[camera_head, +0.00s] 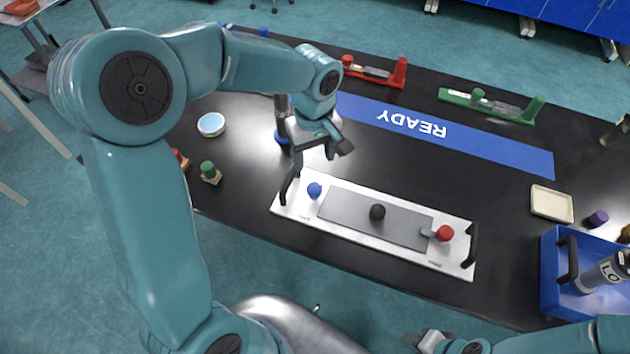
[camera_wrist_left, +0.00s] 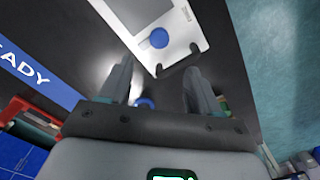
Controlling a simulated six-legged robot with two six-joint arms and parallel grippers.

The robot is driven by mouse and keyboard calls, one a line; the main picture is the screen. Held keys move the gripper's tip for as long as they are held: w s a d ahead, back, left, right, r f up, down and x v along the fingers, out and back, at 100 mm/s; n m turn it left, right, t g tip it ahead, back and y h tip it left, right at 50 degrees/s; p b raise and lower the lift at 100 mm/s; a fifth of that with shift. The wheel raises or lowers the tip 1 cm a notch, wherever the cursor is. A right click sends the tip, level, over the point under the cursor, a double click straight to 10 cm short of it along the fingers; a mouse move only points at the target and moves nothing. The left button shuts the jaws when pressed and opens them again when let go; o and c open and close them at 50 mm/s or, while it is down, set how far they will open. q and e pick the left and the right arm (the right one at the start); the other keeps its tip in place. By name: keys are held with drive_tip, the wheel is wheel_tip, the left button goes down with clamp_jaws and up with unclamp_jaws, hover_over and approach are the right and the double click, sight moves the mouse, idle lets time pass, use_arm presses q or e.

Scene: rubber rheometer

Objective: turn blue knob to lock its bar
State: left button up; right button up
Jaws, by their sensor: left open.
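The blue knob (camera_head: 314,190) stands at the left end of a white plate (camera_head: 345,235) with a grey panel. It also shows in the left wrist view (camera_wrist_left: 158,38), ahead of the fingers. A red knob (camera_head: 445,233) with a small grey bar (camera_head: 428,232) sits at the plate's other end. My left gripper (camera_head: 318,150) is open and empty above the plate's left end, apart from the blue knob. Its fingers also show in the left wrist view (camera_wrist_left: 157,85). My right gripper (camera_head: 430,341) shows only partly at the bottom edge; its jaws are unclear.
A black knob (camera_head: 377,212) is mid-panel, and black handles (camera_head: 472,245) rise at the plate's ends. A blue bin (camera_head: 550,290) stands right, beside a cream tray (camera_head: 552,203). Red (camera_head: 380,73) and green (camera_head: 490,102) fixtures lie behind the blue READY strip (camera_head: 450,135).

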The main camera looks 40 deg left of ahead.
sight(314, 187)
use_arm(q)
wheel_tip(314, 187, down, 12)
drive_tip(key=shift+r, duration=0.25)
drive_tip(key=c, duration=1)
